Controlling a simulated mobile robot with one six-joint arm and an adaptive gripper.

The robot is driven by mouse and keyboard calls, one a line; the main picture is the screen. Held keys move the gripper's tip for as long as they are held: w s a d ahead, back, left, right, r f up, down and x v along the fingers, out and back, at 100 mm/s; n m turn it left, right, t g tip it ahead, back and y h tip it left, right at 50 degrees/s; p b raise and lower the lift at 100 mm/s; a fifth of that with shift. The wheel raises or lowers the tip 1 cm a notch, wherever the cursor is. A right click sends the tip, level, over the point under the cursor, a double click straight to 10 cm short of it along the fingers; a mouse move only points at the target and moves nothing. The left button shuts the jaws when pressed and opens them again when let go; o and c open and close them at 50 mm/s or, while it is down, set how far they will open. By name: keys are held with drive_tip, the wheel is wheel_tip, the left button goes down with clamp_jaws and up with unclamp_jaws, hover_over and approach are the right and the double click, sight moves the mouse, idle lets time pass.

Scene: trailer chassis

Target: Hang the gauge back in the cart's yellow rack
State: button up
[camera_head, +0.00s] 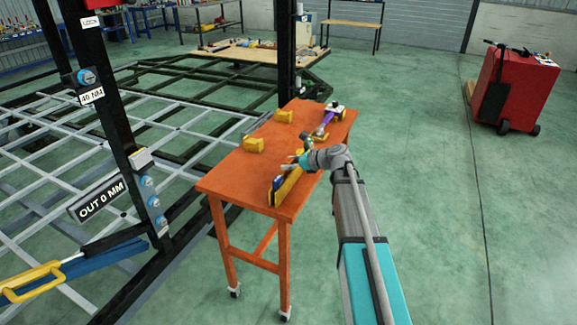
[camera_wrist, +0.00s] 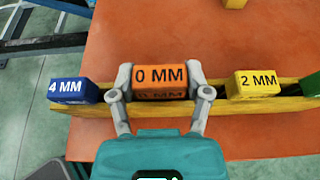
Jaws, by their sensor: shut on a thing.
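The yellow rack (camera_head: 288,188) stands on the orange cart (camera_head: 222,180) near its front edge. It also shows in the wrist view (camera_wrist: 215,113) as a long yellow rail. My gripper (camera_wrist: 160,76) is shut on the orange gauge marked "0 MM" (camera_wrist: 160,90), with one finger on each side. The gauge is at the rack, between a blue gauge marked "4 MM" (camera_wrist: 68,92) and a yellow gauge marked "2 MM" (camera_wrist: 255,84). I cannot tell whether it is seated in the rack or held just above it. In the head view my gripper (camera_head: 297,162) is at the rack.
A green piece (camera_wrist: 312,85) shows at the rack's right end. Yellow blocks (camera_head: 254,145) and a purple-handled tool (camera_head: 325,121) lie farther back on the cart. A dark post (camera_head: 115,120) of the chassis frame stands left. A red cabinet (camera_head: 515,88) stands far right on open floor.

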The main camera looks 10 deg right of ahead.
drive_tip(key=shift+f+b, duration=0.6)
drive_tip(key=shift+b, duration=0.05)
drive_tip(key=o, duration=1.1)
drive_tip(key=shift+o, duration=0.2)
drive_tip(key=shift+r, duration=0.2)
drive_tip(key=shift+r+p, duration=0.65)
drive_tip(key=shift+p, duration=0.2)
drive_tip(key=p+v, duration=0.4)
drive_tip(key=v, duration=0.8)
drive_tip(key=shift+f, duration=0.2)
